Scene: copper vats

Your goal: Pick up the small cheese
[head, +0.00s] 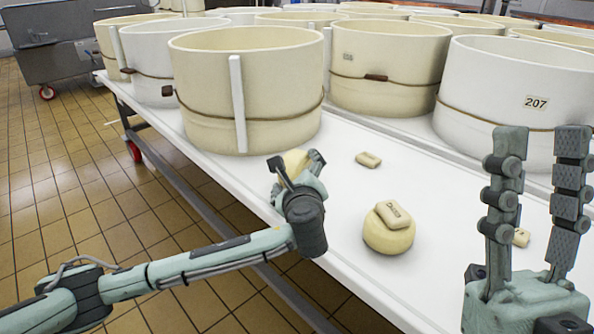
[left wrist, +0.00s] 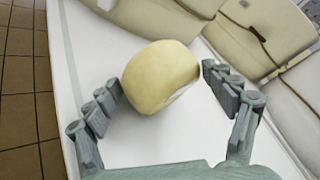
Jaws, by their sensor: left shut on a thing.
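A rounded pale yellow cheese (head: 294,160) is at the left edge of the white table, in front of a cream vat. My left gripper (head: 298,164) is shut on it and partly hides it in the head view. In the left wrist view the cheese (left wrist: 160,78) sits between the two fingers (left wrist: 160,78). I cannot tell whether it touches the table. A second round cheese (head: 388,238) stands nearer, with a small labelled block (head: 394,214) on top. My right gripper (head: 541,142) is open and empty at the right, fingers pointing up.
Another small block (head: 368,160) lies on the white table (head: 345,200), and a further small piece (head: 521,237) shows behind my right gripper's fingers. Large cream and white vats (head: 250,90) fill the back, one marked 207 (head: 515,100). Tiled floor (head: 60,190) is clear at left.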

